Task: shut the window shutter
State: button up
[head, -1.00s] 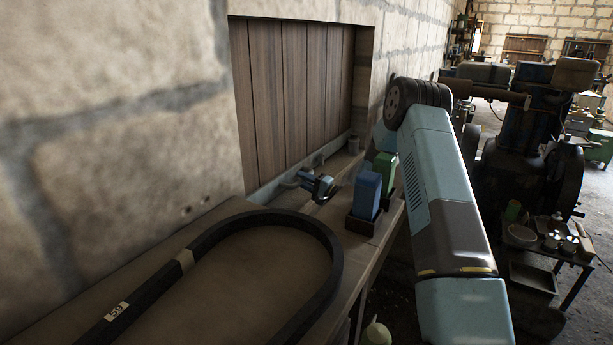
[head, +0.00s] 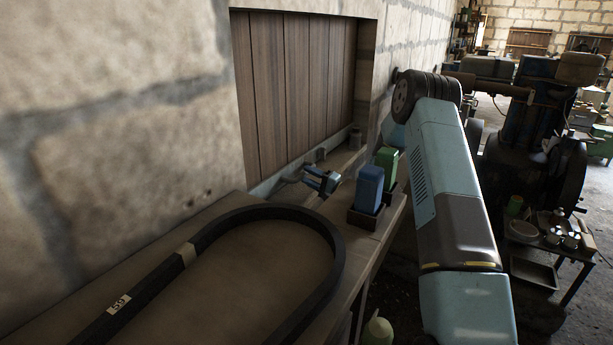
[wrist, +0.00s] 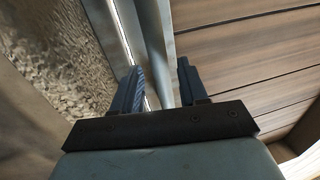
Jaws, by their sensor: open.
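The window shutter (head: 298,85) is made of brown vertical planks and fills the stone-framed window recess in the head view. Its planks also show at the right of the wrist view (wrist: 260,55). My gripper (head: 322,180) is small in the head view, low beside the shutter's bottom edge and above the sill. In the wrist view my gripper (wrist: 160,88) is open, with its two dark fingers apart. A grey bar (wrist: 155,45) runs up between and beyond the fingers; I cannot tell whether they touch it. Part of my arm hides the space to the right.
A workbench (head: 225,212) below the window carries a black belt (head: 150,282). A blue container (head: 369,187) and a green container (head: 386,160) stand close to the right of my gripper. The stone wall (head: 110,150) is at the left. A dark engine (head: 530,140) stands at the right.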

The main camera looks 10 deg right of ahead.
jog(key=v, duration=1.1)
jog(key=shift+s+d, duration=0.2)
jog(key=shift+d, duration=0.05)
jog(key=shift+f, duration=0.1)
jog(key=shift+c, duration=0.4)
jog(key=shift+a, duration=0.35)
jog(key=shift+c, duration=0.8)
jog(key=a+r+n+g, duration=0.1)
jog(key=a+n+g, duration=0.1)
jog(key=a+g, duration=0.1)
jog(key=s+a+r+n+g, duration=0.1)
jog(key=a+n+g, duration=0.2)
jog(key=s+a+r+n+g, duration=0.1)
jog(key=a+n+g, duration=0.1)
jog(key=a+g, duration=0.1)
jog(key=shift+s+a+r+g, duration=0.2)
jog(key=shift+s+a+g, duration=0.05)
jog(key=shift+a+g, duration=0.05)
grip_shut()
jog(key=n+h, duration=1.1)
jog(key=h, duration=0.3)
send_near(285, 178)
jog(key=x, duration=0.5)
jog(key=shift+w+a, duration=0.1)
jog(key=shift+a, duration=0.1)
jog(key=shift+w+f, duration=0.1)
jog(key=shift+f, duration=0.45)
